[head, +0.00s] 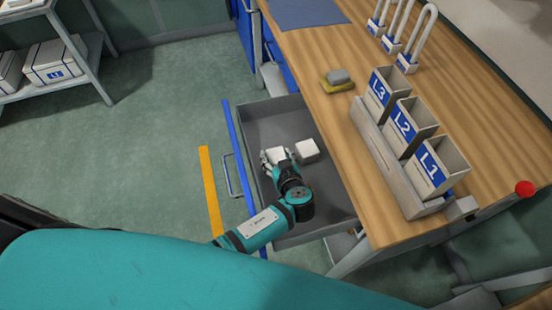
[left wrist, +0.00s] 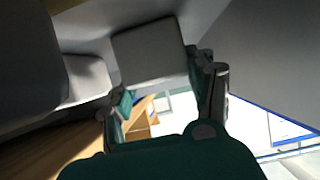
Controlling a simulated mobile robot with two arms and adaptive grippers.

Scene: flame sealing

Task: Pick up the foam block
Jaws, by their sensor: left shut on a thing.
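My left gripper (head: 275,160) is inside the open grey drawer (head: 268,115), shut on a white foam block (head: 277,153). In the left wrist view the held foam block (left wrist: 150,50) sits between the two fingers of the gripper (left wrist: 163,88). A second white block (head: 307,150) lies on the drawer floor just to the right, apart from the gripper; it also shows at the left in the wrist view (left wrist: 86,80). I cannot tell whether the held block is clear of the drawer floor. My right gripper is not in view.
The wooden workbench (head: 365,190) stands above and right of the drawer. It bears a rack with L1 (head: 436,167), L2 (head: 409,125) and L3 (head: 383,90) bins, a grey-and-yellow sponge-like stack (head: 338,79) and white loop-shaped items. A shelf (head: 90,65) stands far left.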

